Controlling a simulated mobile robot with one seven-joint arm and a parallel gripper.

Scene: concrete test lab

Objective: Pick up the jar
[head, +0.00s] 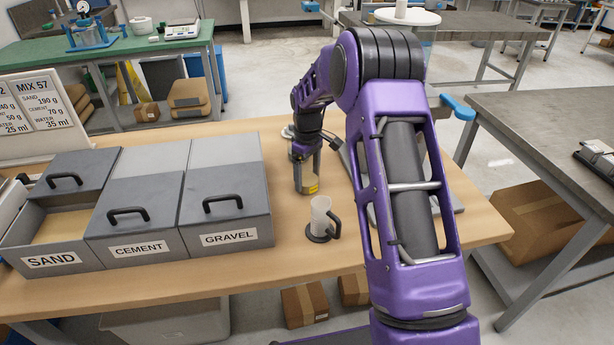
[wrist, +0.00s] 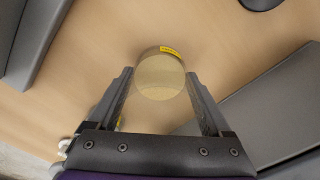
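The jar (wrist: 160,78) is a small clear vessel with a pale content and a yellow label, seen from above in the wrist view. In the head view its lower part with the yellow label (head: 311,188) shows at the fingertips, over the wooden table. My gripper (head: 307,186) points down at the jar. In the wrist view the gripper (wrist: 159,74) has its two fingers spread, one on each side of the jar, with narrow gaps showing. Part of the jar is hidden by a finger in the head view.
A clear jug with a dark handle (head: 321,216) stands in front of the gripper. Grey bins marked sand, cement and gravel (head: 228,239) stand to the left. A grey flat object, partly hidden by my arm, lies right of the jar (wrist: 262,112). Bare table (head: 290,262) shows near the front.

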